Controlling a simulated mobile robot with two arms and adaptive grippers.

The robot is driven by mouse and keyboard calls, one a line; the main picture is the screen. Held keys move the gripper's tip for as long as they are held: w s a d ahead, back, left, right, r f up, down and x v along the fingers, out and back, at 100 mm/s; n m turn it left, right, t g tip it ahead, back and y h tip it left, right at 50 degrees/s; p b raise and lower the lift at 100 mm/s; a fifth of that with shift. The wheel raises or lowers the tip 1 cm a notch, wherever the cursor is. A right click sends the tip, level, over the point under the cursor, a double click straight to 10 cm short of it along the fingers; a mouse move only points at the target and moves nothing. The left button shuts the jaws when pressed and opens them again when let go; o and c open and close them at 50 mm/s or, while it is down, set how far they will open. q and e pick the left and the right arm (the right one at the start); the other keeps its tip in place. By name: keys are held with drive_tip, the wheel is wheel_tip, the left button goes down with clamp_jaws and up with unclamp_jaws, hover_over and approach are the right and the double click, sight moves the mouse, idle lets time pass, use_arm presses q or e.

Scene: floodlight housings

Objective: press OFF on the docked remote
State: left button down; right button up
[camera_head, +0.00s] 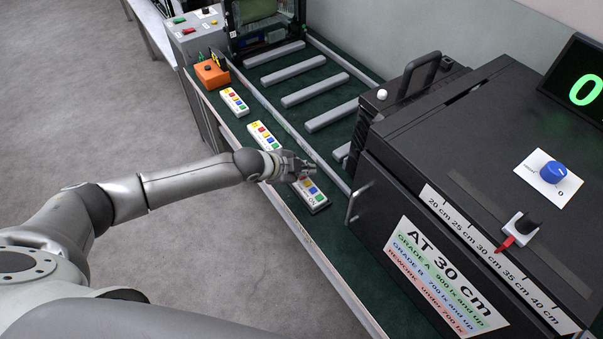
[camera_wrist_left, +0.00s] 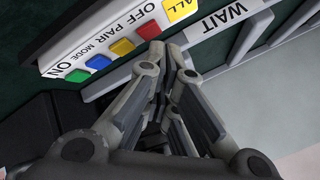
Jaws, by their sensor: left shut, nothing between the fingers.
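A white remote with coloured buttons (camera_head: 313,194) sits in a dark holder on the green bench. My left gripper (camera_head: 304,168) is over its upper end and hides part of it. In the left wrist view a white remote (camera_wrist_left: 62,55) has blue, green, orange, red and yellow buttons, with the printed words ON, MODE, PAIR, OFF and ALL. The red button (camera_wrist_left: 150,28) is beside the word OFF. My left gripper (camera_wrist_left: 172,50) is shut and empty, its tips close to the red button; I cannot tell if they touch. My right gripper is out of view.
Two more remotes (camera_head: 263,136) (camera_head: 234,102) lie farther up the bench edge, near an orange box (camera_head: 211,73). A large black housing (camera_head: 480,130) stands close on the right. A WAIT label (camera_wrist_left: 224,18) is near the gripper. Grey bars (camera_head: 316,90) lie behind.

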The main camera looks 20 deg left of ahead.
sight(304, 180)
use_arm(q)
drive_tip(key=shift+r, duration=0.25)
wheel_tip(304, 180, up, 5)
drive_tip(key=p, duration=0.4)
drive_tip(key=shift+p, duration=0.4)
drive_tip(key=shift+f, duration=0.1)
idle(0.4)
